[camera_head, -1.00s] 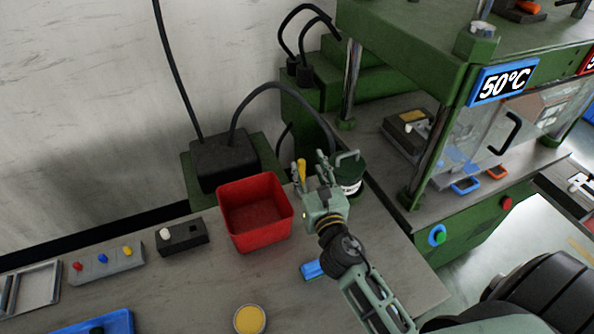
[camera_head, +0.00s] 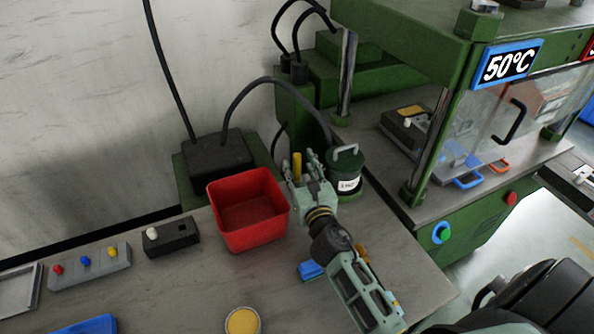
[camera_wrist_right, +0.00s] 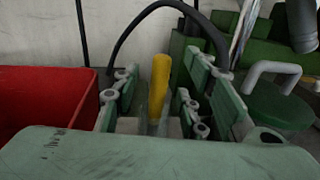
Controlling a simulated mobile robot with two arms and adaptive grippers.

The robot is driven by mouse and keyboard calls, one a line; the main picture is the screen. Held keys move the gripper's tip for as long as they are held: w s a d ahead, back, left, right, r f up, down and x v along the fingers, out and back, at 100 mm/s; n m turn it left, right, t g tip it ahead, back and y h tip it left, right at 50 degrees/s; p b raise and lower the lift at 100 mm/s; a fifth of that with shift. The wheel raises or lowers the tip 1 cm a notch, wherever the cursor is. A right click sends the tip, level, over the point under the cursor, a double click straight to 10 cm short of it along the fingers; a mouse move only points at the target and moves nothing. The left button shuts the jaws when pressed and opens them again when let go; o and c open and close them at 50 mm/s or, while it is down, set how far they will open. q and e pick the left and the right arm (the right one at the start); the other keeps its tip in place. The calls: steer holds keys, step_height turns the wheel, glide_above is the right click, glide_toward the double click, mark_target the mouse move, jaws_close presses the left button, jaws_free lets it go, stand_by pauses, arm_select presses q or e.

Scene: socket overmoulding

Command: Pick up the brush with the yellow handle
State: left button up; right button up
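The brush's yellow handle (camera_head: 297,166) stands upright at the back of the grey table, between the red bin and a green canister. In the right wrist view the yellow handle (camera_wrist_right: 158,84) rises between the two fingers of my right gripper, with a gap visible on both sides. My right gripper (camera_head: 303,172) is open around the handle and does not clearly touch it. The lower part of the brush is hidden by the gripper. My left gripper is not in view.
The red bin (camera_head: 250,236) is close left of the gripper, and the green canister (camera_head: 346,168) close right. A black box with cables (camera_head: 217,158) sits behind. A blue item (camera_head: 310,270) lies beside my right arm. The green press (camera_head: 410,28) stands to the right.

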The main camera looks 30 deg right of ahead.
steer(key=shift+x, duration=1.45)
steer(key=shift+c, duration=0.5)
jaws_close()
